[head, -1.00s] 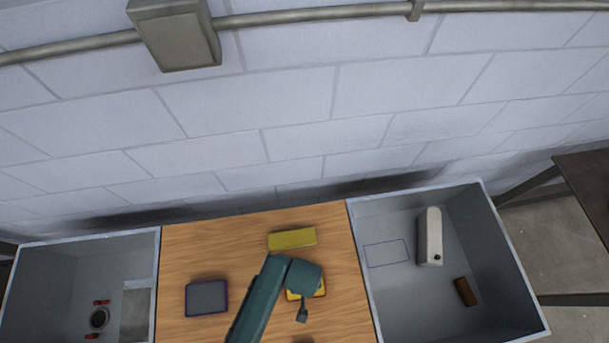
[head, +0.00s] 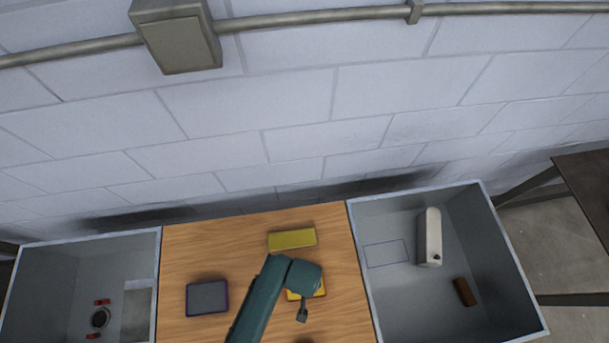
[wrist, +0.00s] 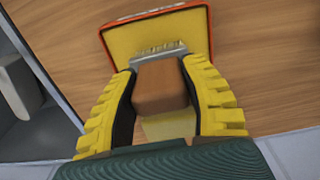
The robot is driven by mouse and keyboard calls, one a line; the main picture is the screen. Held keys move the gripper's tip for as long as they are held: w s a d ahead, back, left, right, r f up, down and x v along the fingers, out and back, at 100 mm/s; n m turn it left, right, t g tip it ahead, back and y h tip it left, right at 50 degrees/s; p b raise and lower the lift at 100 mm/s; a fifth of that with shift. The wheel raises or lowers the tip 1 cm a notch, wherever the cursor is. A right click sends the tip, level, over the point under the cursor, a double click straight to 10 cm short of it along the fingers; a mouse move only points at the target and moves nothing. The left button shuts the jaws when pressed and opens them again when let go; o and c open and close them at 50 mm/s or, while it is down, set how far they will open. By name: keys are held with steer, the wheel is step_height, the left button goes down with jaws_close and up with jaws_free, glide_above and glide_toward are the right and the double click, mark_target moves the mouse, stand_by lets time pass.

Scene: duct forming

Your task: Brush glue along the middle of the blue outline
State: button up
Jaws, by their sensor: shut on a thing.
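My gripper (wrist: 160,75) has ribbed yellow fingers shut on the sides of a brush (wrist: 161,88) with a brown block handle, a metal band and pale bristles. The bristles lie over the yellow inside of an orange-rimmed glue tray (wrist: 118,24); I cannot tell how deep they touch. In the head view the glue tray (head: 320,289) sits on the wooden table, partly covered by my arm, and the brush is hidden. A thin blue outline (head: 386,254), a rectangle, is drawn on the floor of the right grey bin, left of a white object, with nothing on it.
The right grey bin (head: 512,268) has raised walls and holds a white rounded object (head: 430,238) and a brown block (head: 464,291). A yellow block (head: 292,239) and a dark, purple-rimmed pad (head: 207,297) lie on the table (head: 190,250). The left bin (head: 45,290) holds small red-and-grey parts.

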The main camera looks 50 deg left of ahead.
steer(key=shift+f, duration=0.1)
stand_by(0.3)
step_height(320, 180, up, 7)
steer(key=p, duration=0.7)
stand_by(0.7)
steer(key=w+d+r+m, duration=0.7)
steer(key=w+r+m, duration=0.2)
steer(key=w+m, duration=0.3)
steer(key=shift+d+r, duration=0.2)
steer(key=shift+r, duration=0.15)
